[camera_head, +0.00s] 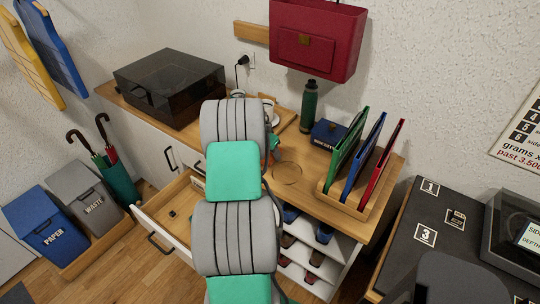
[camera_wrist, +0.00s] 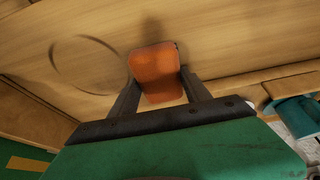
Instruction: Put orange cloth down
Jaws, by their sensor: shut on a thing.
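The orange cloth (camera_wrist: 157,72) shows in the wrist view between the two dark fingers of my gripper (camera_wrist: 158,92). My gripper is shut on it, over the wooden top (camera_wrist: 220,45). A shadow lies on the wood just beyond the cloth. I cannot tell whether the cloth touches the wood.
A thin ring (camera_head: 287,173) marks the wooden top right of my arm. A rack with green, blue and red folders (camera_head: 362,160) stands at the right. A green bottle (camera_head: 308,106) and a dark blue box (camera_head: 328,134) stand behind. A drawer (camera_head: 168,217) is open at the left.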

